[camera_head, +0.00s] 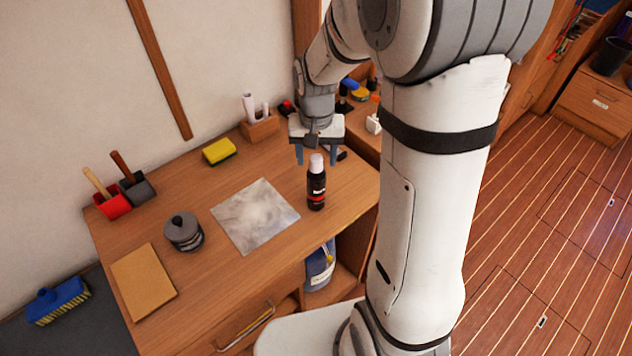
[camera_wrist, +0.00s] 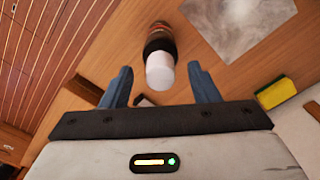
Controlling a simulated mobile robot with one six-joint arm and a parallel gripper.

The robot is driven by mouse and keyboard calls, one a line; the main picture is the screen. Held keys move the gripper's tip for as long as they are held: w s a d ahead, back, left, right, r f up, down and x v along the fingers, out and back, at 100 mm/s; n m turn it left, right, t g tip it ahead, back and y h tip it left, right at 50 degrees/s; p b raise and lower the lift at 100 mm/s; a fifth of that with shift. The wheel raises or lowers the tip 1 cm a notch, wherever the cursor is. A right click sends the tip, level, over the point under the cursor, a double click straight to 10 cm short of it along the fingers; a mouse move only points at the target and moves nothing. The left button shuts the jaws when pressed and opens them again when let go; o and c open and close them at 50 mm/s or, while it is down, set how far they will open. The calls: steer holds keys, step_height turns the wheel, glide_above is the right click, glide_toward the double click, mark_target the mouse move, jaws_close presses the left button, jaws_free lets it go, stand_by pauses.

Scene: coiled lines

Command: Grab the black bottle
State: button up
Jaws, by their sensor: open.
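The black bottle (camera_head: 316,186) has a white cap and a dark label with red on it. It stands upright on the wooden desk (camera_head: 215,265), near its right side. My gripper (camera_head: 317,160) is open and points down, just above and behind the bottle in the head view. In the wrist view, the bottle (camera_wrist: 160,62) shows cap first, just beyond and between the blue fingertips of my gripper (camera_wrist: 164,80). Nothing is held. I cannot tell whether any finger touches the bottle, but they appear apart.
A grey marbled sheet (camera_head: 255,216) lies left of the bottle. A small dark item lies behind the bottle.

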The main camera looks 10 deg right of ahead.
steer(key=shift+f, duration=0.75)
steer(key=shift+c, duration=0.3)
jaws_close()
